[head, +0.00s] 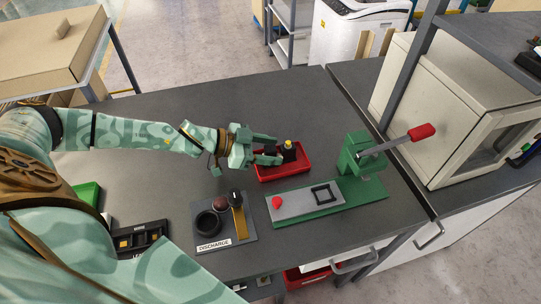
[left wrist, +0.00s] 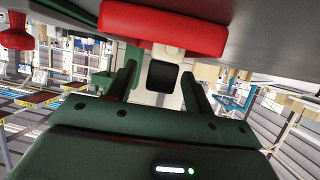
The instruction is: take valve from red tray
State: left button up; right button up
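The valve (head: 289,151) is a small dark part with a yellow top, standing in the shallow red tray (head: 305,161). My left gripper (head: 272,148) comes in from the left, level, with its fingertips at the valve's left side. Its fingers are apart. In the left wrist view the open fingers (left wrist: 160,85) stand either side of a dark rounded block (left wrist: 163,75), apparently the valve; whether they touch it I cannot tell. My right gripper is not in view.
A green press (head: 360,155) with a red-handled lever stands right of the tray. Its grey plate (head: 300,206) has a red knob. A discharge panel (head: 222,226) lies in front. A beige cabinet (head: 405,95) stands at right. The table behind the tray is clear.

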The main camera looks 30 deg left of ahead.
pick_arm(q)
jog(key=c, duration=1)
